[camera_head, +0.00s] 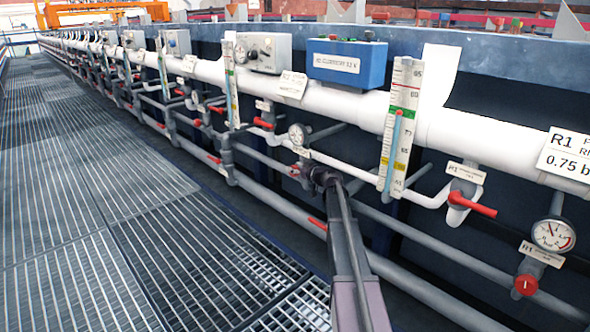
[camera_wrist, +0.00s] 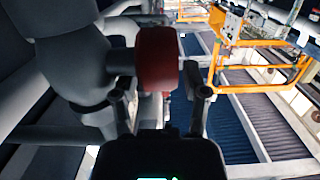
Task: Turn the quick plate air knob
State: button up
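A red knob (camera_wrist: 157,60) on a grey valve body (camera_wrist: 75,75) shows in the wrist view, just ahead of my gripper (camera_wrist: 161,95). The two fingers are apart, one on each side of the knob's near end in the picture, with a visible gap at both sides. In the head view my gripper (camera_head: 318,177) is at the pipework, just right of a small red knob (camera_head: 294,171) below a round gauge (camera_head: 298,134). The arm hides part of this spot. I cannot read a label naming the quick plate air knob.
Another red knob (camera_head: 526,285) sits below a gauge (camera_head: 553,235) at the right. Red lever handles (camera_head: 472,205), white pipes (camera_head: 460,130) and a flow tube (camera_head: 401,125) are close around the arm. The grated walkway (camera_head: 110,210) at left is clear.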

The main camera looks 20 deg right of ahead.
jog(key=shift+r+g+p, duration=0.2)
jog(key=shift+g+p, duration=0.4)
jog(key=shift+p, duration=0.6)
jog(key=shift+w+g+h+p, duration=0.15)
jog(key=shift+g+h+p, duration=0.2)
jog(key=shift+p, duration=0.55)
jog(key=shift+g+p, duration=0.45)
jog(key=shift+p, duration=0.1)
jog(key=shift+s+d, duration=0.1)
jog(key=shift+s, duration=0.25)
jog(key=a+r+p+v, duration=0.1)
jog(key=p+v, duration=0.5)
jog(key=v, duration=0.7)
jog(key=s+a+r+g+p, duration=0.3)
jog(key=a+r+p, duration=0.3)
jog(key=a+p, duration=0.3)
jog(key=s+a+r+g+p, duration=0.3)
jog(key=s+a+r+p, duration=0.2)
jog(key=a+p, duration=0.3)
jog(key=shift+a+r+p, duration=0.4)
jog(key=shift+r+p, duration=0.15)
jog(key=shift+p, duration=0.15)
jog(key=shift+f, duration=0.1)
